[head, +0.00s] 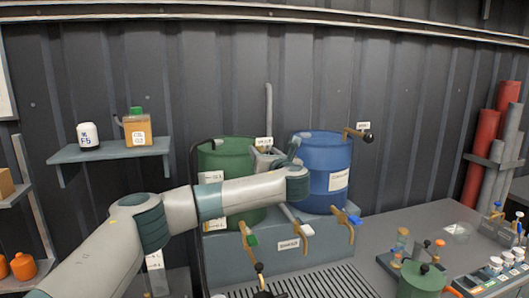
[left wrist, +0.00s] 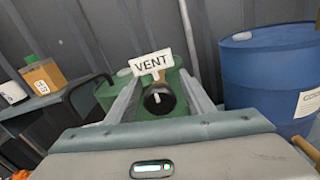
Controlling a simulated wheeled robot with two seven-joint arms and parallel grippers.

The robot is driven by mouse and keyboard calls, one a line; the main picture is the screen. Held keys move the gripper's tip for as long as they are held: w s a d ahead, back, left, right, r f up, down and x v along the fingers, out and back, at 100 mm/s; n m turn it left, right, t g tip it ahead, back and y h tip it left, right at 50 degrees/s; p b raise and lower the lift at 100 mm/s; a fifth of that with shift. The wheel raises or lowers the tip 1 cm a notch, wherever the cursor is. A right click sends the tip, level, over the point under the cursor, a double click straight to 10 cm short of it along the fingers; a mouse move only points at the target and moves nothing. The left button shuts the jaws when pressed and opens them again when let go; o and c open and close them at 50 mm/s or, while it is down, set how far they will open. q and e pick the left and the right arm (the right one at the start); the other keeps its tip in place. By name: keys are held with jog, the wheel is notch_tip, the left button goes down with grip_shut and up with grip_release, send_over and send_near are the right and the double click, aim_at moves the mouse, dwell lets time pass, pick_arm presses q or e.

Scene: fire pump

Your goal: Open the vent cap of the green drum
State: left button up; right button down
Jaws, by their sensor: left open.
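The green drum (head: 222,160) stands on a rack against the wall, partly hidden behind my left arm. It also shows in the left wrist view (left wrist: 106,92). A dark round vent cap (left wrist: 159,99) is at its top, below a white VENT label (left wrist: 151,62); the label shows small in the head view (head: 264,142). My left gripper (head: 267,158) is over the right side of the drum's top. In the left wrist view its fingers (left wrist: 159,80) are open, one on each side of the cap. I cannot tell whether they touch it. My right gripper is not in view.
A blue drum (head: 322,160) stands close on the right, with a tap handle (head: 358,134) above it. Taps (head: 306,231) stick out below the drums. A cluttered bench (head: 400,232) is at right.

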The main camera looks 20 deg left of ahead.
pick_arm(q)
jog(key=c, duration=1)
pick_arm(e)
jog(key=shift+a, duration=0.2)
pick_arm(q)
jog(key=shift+c, duration=0.2)
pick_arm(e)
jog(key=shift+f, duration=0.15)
